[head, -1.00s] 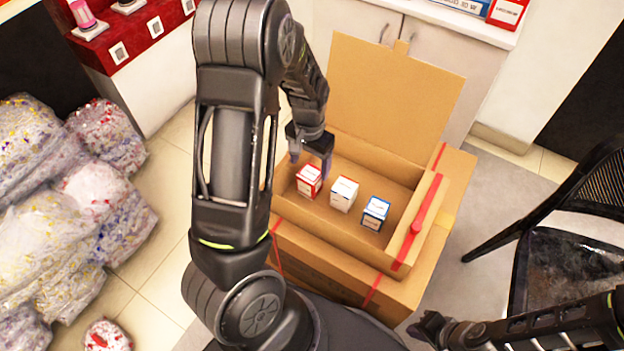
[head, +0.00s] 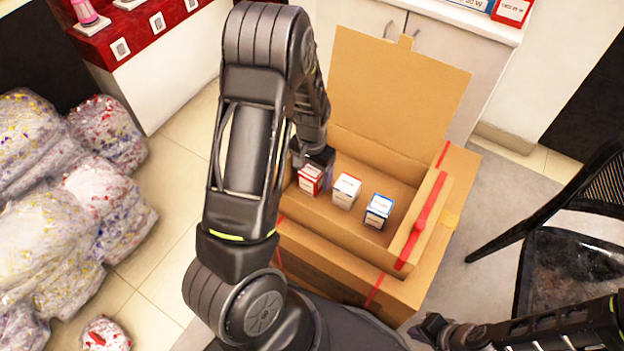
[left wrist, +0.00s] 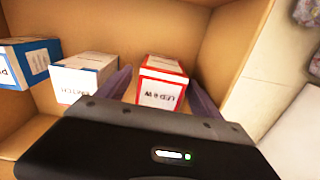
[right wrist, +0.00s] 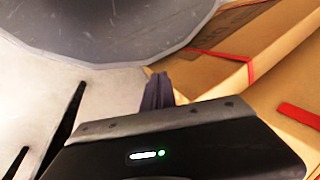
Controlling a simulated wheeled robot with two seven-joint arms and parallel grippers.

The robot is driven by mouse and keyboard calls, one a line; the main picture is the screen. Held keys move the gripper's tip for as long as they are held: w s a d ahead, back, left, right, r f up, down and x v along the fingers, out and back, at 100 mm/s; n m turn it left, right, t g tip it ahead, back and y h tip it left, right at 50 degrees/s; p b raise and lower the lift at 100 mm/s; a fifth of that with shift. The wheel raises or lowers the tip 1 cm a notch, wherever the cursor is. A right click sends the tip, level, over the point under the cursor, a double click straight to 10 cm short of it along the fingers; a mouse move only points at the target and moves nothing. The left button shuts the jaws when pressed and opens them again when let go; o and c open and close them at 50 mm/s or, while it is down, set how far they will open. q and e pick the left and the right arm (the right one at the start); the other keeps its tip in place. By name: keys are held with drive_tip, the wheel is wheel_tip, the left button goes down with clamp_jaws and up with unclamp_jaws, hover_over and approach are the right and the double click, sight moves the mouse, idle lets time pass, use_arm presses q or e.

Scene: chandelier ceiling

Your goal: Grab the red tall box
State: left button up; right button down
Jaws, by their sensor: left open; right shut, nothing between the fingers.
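A red and white tall box (head: 311,180) stands at the left end inside an open cardboard carton (head: 400,250). In the left wrist view the red box (left wrist: 162,82) is between the two spread fingers of my left gripper (left wrist: 160,88). The label on its near face reads "LED 8 W". In the head view my left gripper (head: 314,160) is over the red box and hides part of it. The fingers are open around the box, with no clear grip on it. My right gripper (head: 437,328) is shut and empty, low at the right; its closed fingers show in the right wrist view (right wrist: 157,90).
The raised carton flap (head: 395,100) is behind. A black chair (head: 570,240) is at the right, plastic-wrapped bundles (head: 70,220) at the left.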

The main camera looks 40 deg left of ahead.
use_arm(q)
drive_tip(key=shift+f, duration=0.65)
drive_tip(key=shift+c, duration=0.2)
drive_tip(key=c, duration=1.4)
drive_tip(key=shift+r, duration=0.2)
drive_tip(key=shift+c, duration=0.2)
wheel_tip(320, 180, up, 10)
drive_tip(key=p, duration=0.2)
drive_tip(key=shift+f+p, duration=0.1)
drive_tip(key=shift+p, duration=0.2)
